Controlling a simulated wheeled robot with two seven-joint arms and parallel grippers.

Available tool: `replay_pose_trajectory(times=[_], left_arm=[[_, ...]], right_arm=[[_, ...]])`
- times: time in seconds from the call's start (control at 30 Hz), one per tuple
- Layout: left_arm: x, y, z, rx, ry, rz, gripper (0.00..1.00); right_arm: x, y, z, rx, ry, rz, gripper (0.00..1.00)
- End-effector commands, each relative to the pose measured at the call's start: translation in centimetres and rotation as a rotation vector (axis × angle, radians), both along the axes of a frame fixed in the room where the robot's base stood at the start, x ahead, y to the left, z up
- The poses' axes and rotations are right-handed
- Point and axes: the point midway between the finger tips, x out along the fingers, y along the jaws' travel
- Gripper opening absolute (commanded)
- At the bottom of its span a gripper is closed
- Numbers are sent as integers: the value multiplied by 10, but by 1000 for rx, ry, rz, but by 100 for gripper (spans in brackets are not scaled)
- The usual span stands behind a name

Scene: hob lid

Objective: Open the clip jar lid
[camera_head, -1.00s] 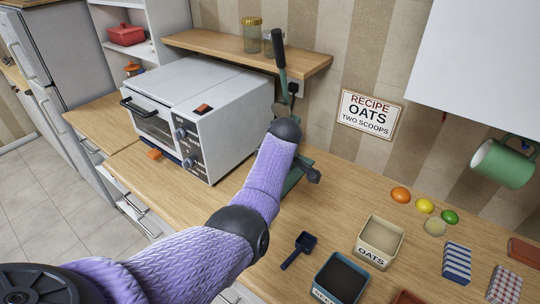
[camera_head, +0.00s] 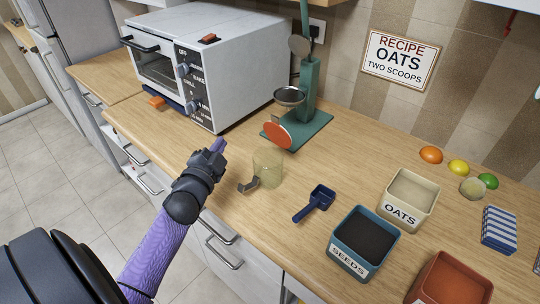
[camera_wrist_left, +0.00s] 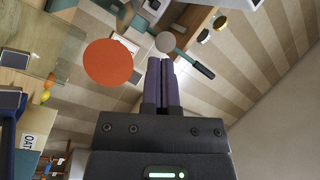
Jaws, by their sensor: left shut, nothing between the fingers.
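The clip jar (camera_head: 268,170) is clear glass and stands on the counter near its front edge. A grey metal clip (camera_head: 248,186) hangs out at its front left. An orange-red disc with a pale rim, apparently the jar's lid (camera_head: 278,135), stands tilted up at the back of the jar's mouth. In the left wrist view the lid (camera_wrist_left: 108,62) shows as a round face left of the fingers. My left gripper (camera_head: 219,145) is left of the jar, apart from it, its fingers shut and empty; they also show in the wrist view (camera_wrist_left: 163,65). My right gripper is out of view.
A green scale (camera_head: 309,90) with a metal pan stands behind the jar, and a white oven (camera_head: 215,60) at the back left. A blue scoop (camera_head: 316,203), an oats bin (camera_head: 408,200) and a seeds bin (camera_head: 362,242) are to the right. Bare counter lies left of the jar.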

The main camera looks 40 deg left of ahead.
Motion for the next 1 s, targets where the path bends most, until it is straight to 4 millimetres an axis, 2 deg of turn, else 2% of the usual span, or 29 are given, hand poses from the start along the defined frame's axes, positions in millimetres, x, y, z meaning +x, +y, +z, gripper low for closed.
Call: replay_pose_trajectory(times=[0.03, 0.07, 0.13, 0.2, 0.27, 0.37, 0.8, 1.0], left_arm=[[-15, -15, -19, 193, -6, -104, 0], [-23, -25, -18, 295, -23, -161, 0], [-37, -43, -14, 466, -62, -253, 0], [-44, -53, -9, 554, -91, -301, 0], [-43, -56, -5, 582, -103, -314, 0], [-30, -58, 1, 584, -107, -314, 0], [61, -64, 22, 579, -104, -311, 0], [85, -66, 27, 577, -101, -311, 0]], right_arm=[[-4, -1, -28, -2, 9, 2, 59], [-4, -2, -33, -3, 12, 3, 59], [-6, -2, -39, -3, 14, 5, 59], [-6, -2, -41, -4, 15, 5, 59], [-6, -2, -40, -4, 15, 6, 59], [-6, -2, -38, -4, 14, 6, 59], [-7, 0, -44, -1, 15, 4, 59], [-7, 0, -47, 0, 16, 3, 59]])
